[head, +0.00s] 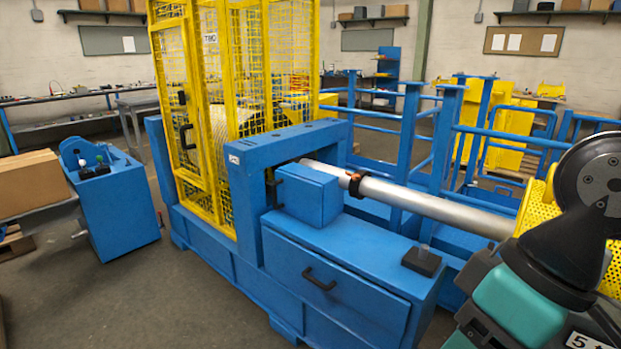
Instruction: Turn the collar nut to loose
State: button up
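A small orange-brown collar with dark parts (354,184), which may be the collar nut, sits around a bare silver shaft (430,199). The shaft runs from the blue machine's bearing block (307,196) toward the right. Whether the collar is tight or loose cannot be told at this size. Part of my teal and black arm shows at the lower right, covering the area near the shaft's right end. My gripper's fingers do not show, and nothing of mine visibly touches the collar.
A yellow mesh cage (215,110) stands on the blue machine base (340,285), which has a handled front panel. A yellow perforated guard (535,215) is at the right. Blue railings (430,140) stand behind the shaft. A blue control box (115,205) stands left; floor between is clear.

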aim_at(354, 177)
jog(key=u, duration=0.5)
jog(key=i, duration=0.55)
jog(key=u, duration=0.8)
jog(key=i, duration=1.35)
jog(key=z, duration=1.1)
jog(key=i, duration=0.5)
jog(key=z, duration=0.45)
